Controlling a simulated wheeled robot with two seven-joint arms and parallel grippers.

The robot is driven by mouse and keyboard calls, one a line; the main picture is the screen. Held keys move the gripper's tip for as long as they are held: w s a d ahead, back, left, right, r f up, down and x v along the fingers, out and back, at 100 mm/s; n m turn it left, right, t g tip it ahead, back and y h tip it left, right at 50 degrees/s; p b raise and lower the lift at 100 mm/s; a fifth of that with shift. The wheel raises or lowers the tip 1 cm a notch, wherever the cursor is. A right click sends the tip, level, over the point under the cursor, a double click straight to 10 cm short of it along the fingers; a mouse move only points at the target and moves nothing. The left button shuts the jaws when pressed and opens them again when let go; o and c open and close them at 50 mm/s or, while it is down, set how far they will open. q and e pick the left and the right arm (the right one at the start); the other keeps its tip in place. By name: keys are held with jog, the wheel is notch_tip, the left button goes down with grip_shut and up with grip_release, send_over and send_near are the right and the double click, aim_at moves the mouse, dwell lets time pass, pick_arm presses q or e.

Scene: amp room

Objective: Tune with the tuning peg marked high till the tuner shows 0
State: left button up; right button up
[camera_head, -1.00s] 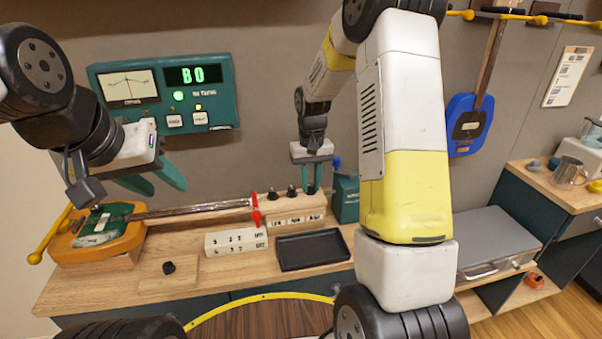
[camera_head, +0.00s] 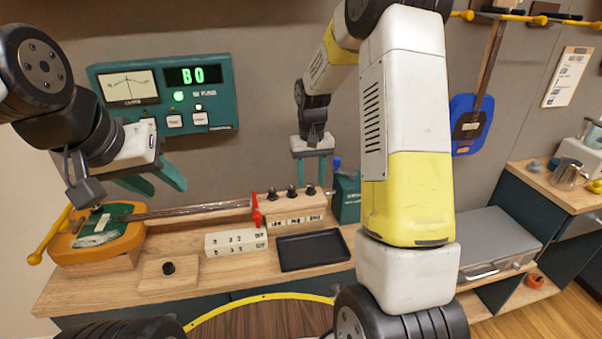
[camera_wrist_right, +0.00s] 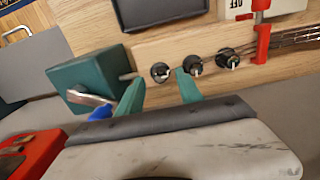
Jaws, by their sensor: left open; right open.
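The green tuner (camera_head: 165,95) on the wall shows a lit reading like "B0" or "80", with its dial needle near the middle and a green light lit. Three black pegs stand on the wooden headstock block (camera_head: 290,207) above small label cards. The rightmost peg (camera_head: 311,190) is above the card that seems to read high; it also shows in the right wrist view (camera_wrist_right: 160,72). My right gripper (camera_head: 311,180) is open above that peg, its fingers (camera_wrist_right: 160,88) either side. My left gripper (camera_head: 158,187) is open and empty below the tuner, above the instrument's orange body (camera_head: 122,240).
A red clamp (camera_head: 257,211) sits across the strings beside the pegs. A dark green box (camera_head: 346,197) stands close right of the headstock.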

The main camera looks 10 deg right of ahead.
aim_at(311, 185)
notch_tip(311, 185, up, 6)
dwell(0.5)
jog(key=s+r+t, duration=0.2)
jog(key=s+r, duration=0.2)
jog(key=s, duration=0.4)
jog(key=s+a+r+t+y, duration=0.1)
jog(key=s+r+t, duration=0.1)
jog(key=s+r, duration=0.3)
jog(key=s+a+r+t+y, duration=0.1)
jog(key=s+r, duration=0.3)
jog(key=s, duration=0.8)
jog(key=shift+r+t, duration=0.3)
jog(key=shift+t, duration=0.3)
jog(key=shift+s+a, duration=0.1)
